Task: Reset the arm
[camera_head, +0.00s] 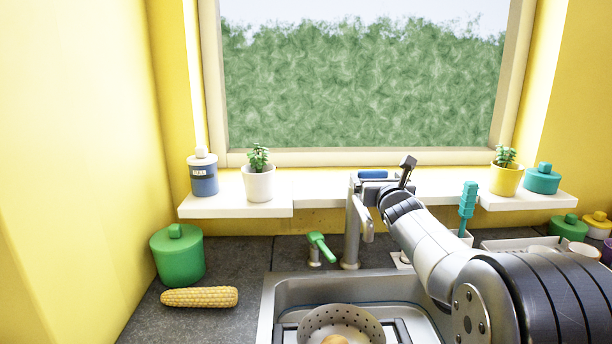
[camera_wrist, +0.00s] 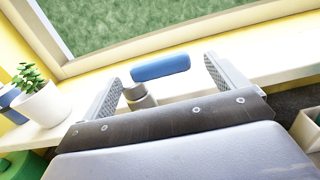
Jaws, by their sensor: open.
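My gripper (camera_head: 384,178) is at the end of my raised arm, above the sink's back edge and in front of the window sill. In the wrist view its two fingers (camera_wrist: 164,76) are spread wide apart, with nothing held between them. A blue object with rounded ends (camera_wrist: 160,67) shows beyond the fingertips, apart from them, seemingly on the sill. It also shows behind the gripper in the head view (camera_head: 372,174). The metal faucet (camera_head: 352,230) stands just below and left of the gripper, and its top (camera_wrist: 140,97) shows between the fingers.
The sink (camera_head: 278,290) holds a colander (camera_head: 318,318). A corn cob (camera_head: 199,297) and green canister (camera_head: 177,255) are on the left counter. The white sill (camera_head: 325,186) carries a potted plant (camera_head: 259,182), a blue jar (camera_head: 203,176) and a yellow pot (camera_head: 506,180).

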